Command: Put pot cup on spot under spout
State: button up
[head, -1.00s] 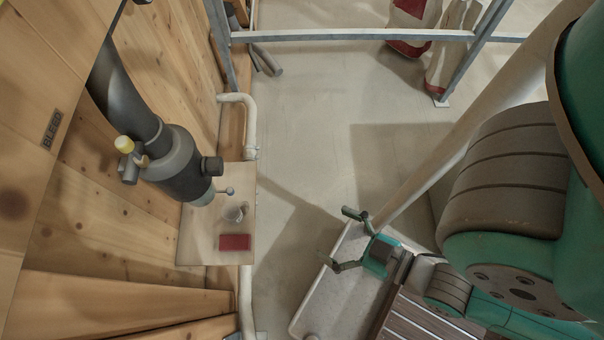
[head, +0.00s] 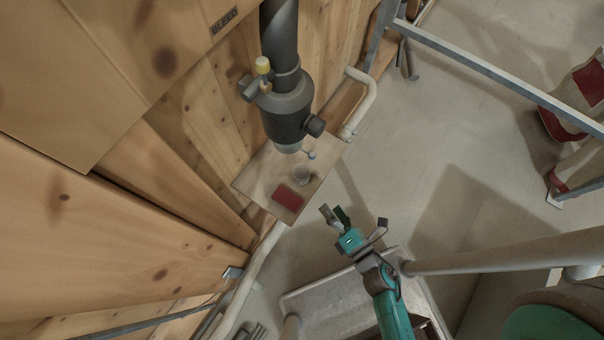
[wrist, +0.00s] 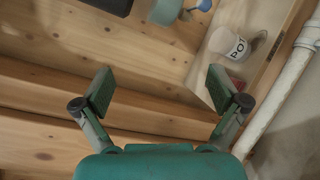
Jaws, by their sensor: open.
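The pot cup (head: 302,175) is a small pale cup standing on a wooden shelf board (head: 262,172) against the wall. In the wrist view the pot cup (wrist: 229,43) shows its "POT" lettering at the upper right, beyond the right finger. The dark grey spout (head: 289,118) hangs above the board, just behind the cup in the head view. A red square (head: 288,197) lies on the board in front of the cup. My gripper (head: 354,220) is open and empty, apart from the cup, to the right of and below the board in the head view.
A blue-tipped knob (head: 311,155) sticks out close by the cup and spout. A white pipe (head: 357,105) runs along the board's side. The floor right of the board is open.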

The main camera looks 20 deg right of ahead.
aim_at(296, 167)
jog(key=w+d+f+n+g+y, duration=0.2)
jog(key=w+d+f+n+g, duration=0.1)
jog(key=w+f+n, duration=0.9)
jog(key=shift+w+a+f+n+y, duration=0.15)
jog(key=shift+w+a+f+n, duration=0.45)
jog(key=shift+w, duration=0.65)
jog(key=shift+w+a+f+n+y, duration=0.1)
jog(key=shift+w+a+f+n, duration=0.3)
jog(key=shift+w+a+f, duration=0.65)
jog(key=shift+w+a+f+n+y, duration=0.15)
jog(key=shift+w+a+f+n, duration=0.3)
jog(key=shift+w, duration=1.05)
jog(key=c, duration=1.1)
jog(key=shift+c, duration=0.2)
jog(key=shift+r, duration=0.2)
